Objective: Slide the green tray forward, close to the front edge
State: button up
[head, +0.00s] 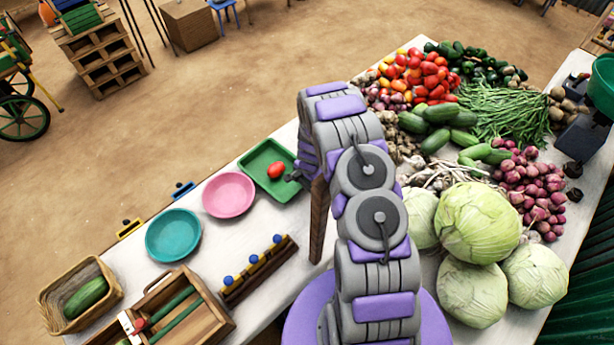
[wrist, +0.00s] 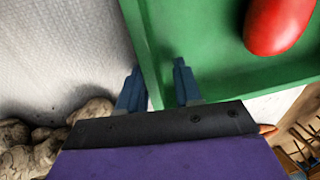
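The green tray (head: 256,167) lies on the pale table at the left of my arm in the head view, with one red tomato (head: 276,170) in it. In the wrist view the tray (wrist: 215,65) fills the upper right, with the tomato (wrist: 277,25) inside. My gripper (wrist: 157,65) is at the tray's near wall. One finger is outside the wall and the other inside, with the rim between them. The fingers stand apart; I cannot tell whether they touch the wall. In the head view my gripper (head: 294,177) is at the tray's right side, mostly hidden by my arm.
A pink plate (head: 229,195) lies close to the tray's left, with a teal plate (head: 173,235) beyond. A wooden rack with blue knobs (head: 257,268) stands nearer me. Garlic or ginger (head: 396,135) and other vegetables lie right of my arm.

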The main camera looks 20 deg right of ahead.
jog(key=shift+d+f, duration=0.15)
jog(key=shift+f, duration=0.1)
jog(key=shift+d, duration=0.3)
jog(key=shift+a, duration=0.3)
grip_shut()
jog(key=shift+d, duration=0.1)
